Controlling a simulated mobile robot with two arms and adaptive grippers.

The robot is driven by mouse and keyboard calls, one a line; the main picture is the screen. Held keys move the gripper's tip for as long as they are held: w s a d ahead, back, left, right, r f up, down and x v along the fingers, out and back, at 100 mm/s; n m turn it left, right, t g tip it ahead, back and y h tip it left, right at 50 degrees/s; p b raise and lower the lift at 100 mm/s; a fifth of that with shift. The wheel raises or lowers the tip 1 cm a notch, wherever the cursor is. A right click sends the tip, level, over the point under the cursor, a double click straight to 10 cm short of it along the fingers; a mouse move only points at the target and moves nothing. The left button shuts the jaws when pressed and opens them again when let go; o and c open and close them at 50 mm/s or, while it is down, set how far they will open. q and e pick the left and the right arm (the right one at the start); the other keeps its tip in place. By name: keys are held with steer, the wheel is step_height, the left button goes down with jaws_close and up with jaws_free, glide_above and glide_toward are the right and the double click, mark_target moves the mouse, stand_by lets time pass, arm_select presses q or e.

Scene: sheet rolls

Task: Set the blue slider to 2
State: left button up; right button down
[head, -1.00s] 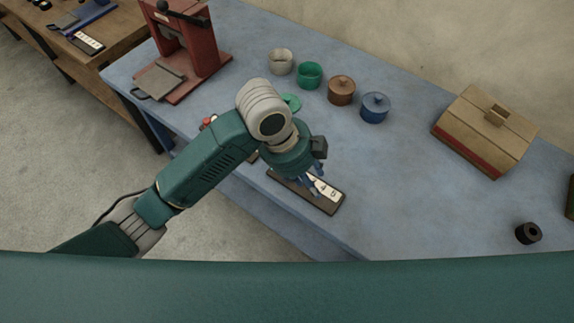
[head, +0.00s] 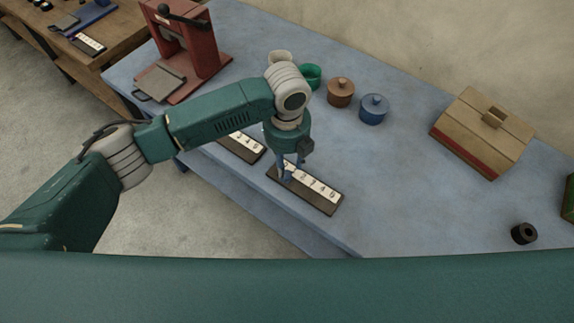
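A dark slider board (head: 325,208) with a white number strip (head: 318,186) lies near the front edge of the blue table. My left gripper (head: 286,177) points down over the left part of this board, at the low-number end of the strip. Its bluish fingers cover that part, and I cannot make out the blue slider apart from them. I cannot tell whether the fingers are shut on it. A second slider board (head: 240,146) lies to the left, partly hidden by my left arm. My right gripper is out of view.
A red press (head: 188,45) stands at the table's back left. A white cup (head: 280,57), green cup (head: 311,75), brown pot (head: 340,91) and blue pot (head: 373,108) stand behind the board. A wooden box (head: 480,135) and black roll (head: 524,233) are to the right. The table's middle is clear.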

mark_target(296, 185)
arm_select(q)
steer(key=shift+f, duration=1.45)
jaws_close()
steer(key=shift+s+d+r+p, duration=0.15)
steer(key=shift+s+d+p, duration=0.5)
steer(key=shift+d, duration=0.4)
steer(key=shift+s+d, duration=0.3)
steer(key=shift+d, duration=0.05)
jaws_free()
step_height(296, 185, up, 12)
